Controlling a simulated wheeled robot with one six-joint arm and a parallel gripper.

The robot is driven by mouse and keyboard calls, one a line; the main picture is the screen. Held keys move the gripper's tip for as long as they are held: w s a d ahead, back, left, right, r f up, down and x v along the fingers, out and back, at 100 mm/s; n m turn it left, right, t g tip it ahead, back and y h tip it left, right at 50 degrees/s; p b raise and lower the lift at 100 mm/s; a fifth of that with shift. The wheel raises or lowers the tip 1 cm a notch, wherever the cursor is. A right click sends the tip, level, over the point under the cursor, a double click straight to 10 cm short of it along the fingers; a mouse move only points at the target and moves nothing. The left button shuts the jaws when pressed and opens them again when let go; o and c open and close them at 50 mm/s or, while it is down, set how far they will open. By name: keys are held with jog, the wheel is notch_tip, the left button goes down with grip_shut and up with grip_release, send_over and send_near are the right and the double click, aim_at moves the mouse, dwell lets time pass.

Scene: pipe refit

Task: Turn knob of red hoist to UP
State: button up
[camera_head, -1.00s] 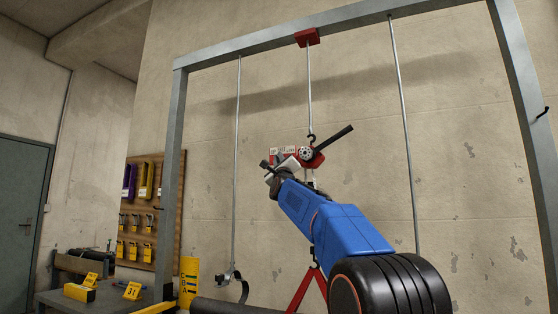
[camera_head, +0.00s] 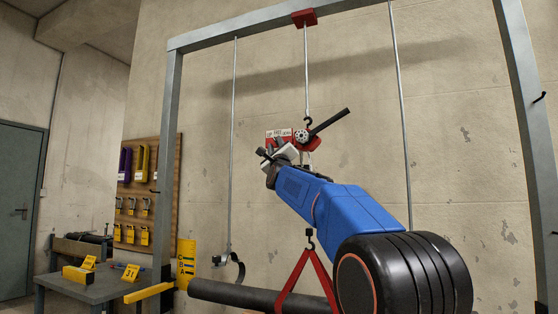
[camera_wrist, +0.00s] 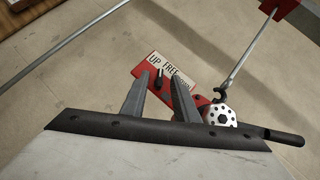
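The red hoist (camera_head: 304,144) hangs from a hook under the beam. Its black lever (camera_head: 332,120) points up and right. In the wrist view its red body (camera_wrist: 199,99) carries a white plate (camera_wrist: 172,68) reading UP, FREE and a partly hidden third word. The small black knob (camera_wrist: 159,77) stands below the plate, near UP and FREE; I cannot tell its exact setting. My gripper (camera_wrist: 158,86) is open. Its fingertips show on either side of the knob, and contact is not visible. In the head view my gripper (camera_head: 278,146) is just below the plate.
A grey frame (camera_head: 175,140) surrounds the hoist. Below, a dark pipe (camera_head: 240,293) hangs in a red sling (camera_head: 294,284). A rod with a clamp (camera_head: 231,266) hangs left. A workbench (camera_head: 110,286) with yellow tags stands at the lower left.

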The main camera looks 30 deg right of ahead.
jog(key=v, duration=1.4)
